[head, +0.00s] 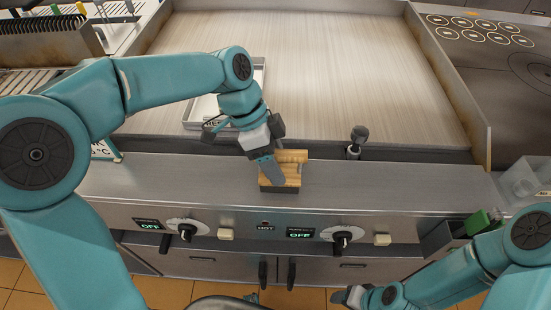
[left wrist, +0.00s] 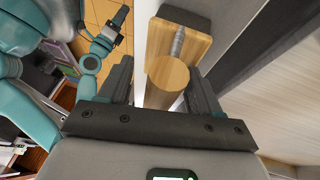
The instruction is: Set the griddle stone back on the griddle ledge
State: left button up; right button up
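The griddle stone (head: 291,158), a wooden holder with a round wooden grip over a dark block, sits on the steel front ledge (head: 400,190), near its middle. In the left wrist view the stone (left wrist: 158,45) shows its wooden top, a metal screw and a dark end. My left gripper (head: 270,170) is down at the stone and hides part of it. In the left wrist view its open fingers stand either side of the round grip, with a gap visible on the left. My right gripper (head: 348,296) is low at the front, away from the stone; its fingers are unclear.
The broad griddle plate (head: 330,70) lies behind the ledge. A white tray (head: 198,112) rests at its left, partly behind my left arm. A dark upright knob (head: 357,139) stands right of the stone. Control dials (head: 342,238) line the front panel. A clear container (head: 521,182) stands at right.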

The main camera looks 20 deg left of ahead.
pick_arm(q)
jog(key=p+v, duration=0.1)
jog(key=v, duration=1.5)
jog(key=shift+r+p, duration=0.2)
jog(key=shift+p, duration=0.15)
